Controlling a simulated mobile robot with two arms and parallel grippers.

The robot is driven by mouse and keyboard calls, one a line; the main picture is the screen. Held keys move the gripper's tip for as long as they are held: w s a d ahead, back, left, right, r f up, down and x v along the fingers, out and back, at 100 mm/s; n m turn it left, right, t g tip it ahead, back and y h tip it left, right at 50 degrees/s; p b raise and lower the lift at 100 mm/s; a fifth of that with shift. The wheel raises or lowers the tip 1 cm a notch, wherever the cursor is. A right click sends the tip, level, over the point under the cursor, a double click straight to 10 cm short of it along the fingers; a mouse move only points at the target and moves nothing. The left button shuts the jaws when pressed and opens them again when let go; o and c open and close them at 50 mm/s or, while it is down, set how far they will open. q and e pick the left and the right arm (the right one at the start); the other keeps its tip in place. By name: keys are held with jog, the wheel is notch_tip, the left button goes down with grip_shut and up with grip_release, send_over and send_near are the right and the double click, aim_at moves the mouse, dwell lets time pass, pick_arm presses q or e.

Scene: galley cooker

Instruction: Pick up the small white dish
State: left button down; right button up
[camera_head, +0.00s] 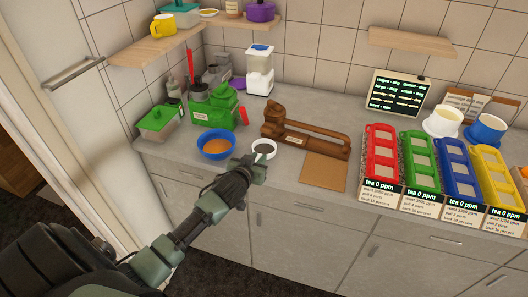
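The small white dish (264,149) is a round bowl with dark contents, standing on the grey counter near its front edge. It is right of a blue bowl with orange contents. My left gripper (253,166) reaches in from the lower left and is just in front of the dish, at its near side. Its fingers look spread apart, with nothing seen between them. It hides a little of the counter edge, and I cannot tell whether a fingertip touches the dish. My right gripper is not in view.
The blue bowl (216,144) is close on the left. A brown wooden device (303,136) and a tan board (324,171) are close on the right. A green machine (212,108) stands behind left. Coloured racks (382,152) line the right counter. Some bare counter lies behind the dish.

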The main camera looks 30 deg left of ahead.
pick_arm(q)
jog(key=shift+r, duration=0.1)
jog(key=shift+r, duration=0.2)
jog(key=s+d+b, duration=0.2)
jog(key=s, duration=0.6)
jog(key=s+d+r+b, duration=0.1)
jog(key=s+d+b, duration=0.1)
jog(key=s, duration=0.7)
jog(key=shift+s, duration=0.25)
jog(key=shift+d, duration=0.1)
